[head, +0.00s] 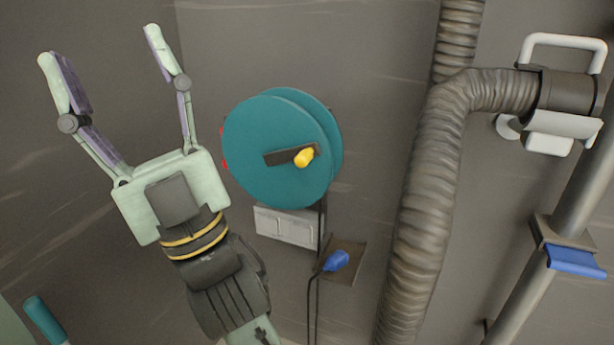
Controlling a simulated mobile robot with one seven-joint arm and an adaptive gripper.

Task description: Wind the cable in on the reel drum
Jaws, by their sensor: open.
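A teal reel drum (262,130) is mounted on the grey wall near the middle of the head view. A dark crank bar with a yellow knob (304,158) sits on its front face. A dark cable (312,290) hangs down below the drum, passing close to a blue plug-like piece (336,261) on a dark plate. My gripper (108,62) is open and empty, with its fingers pointing up, to the left of the drum. It is apart from the drum and the knob. The cable wound inside the drum is hidden by the front disc.
A ribbed grey hose (425,210) runs down the wall right of the drum. A white-handled fitting (562,95) ends it at upper right. A pipe with a blue lever (576,261) stands far right. A pale box (287,226) sits under the drum.

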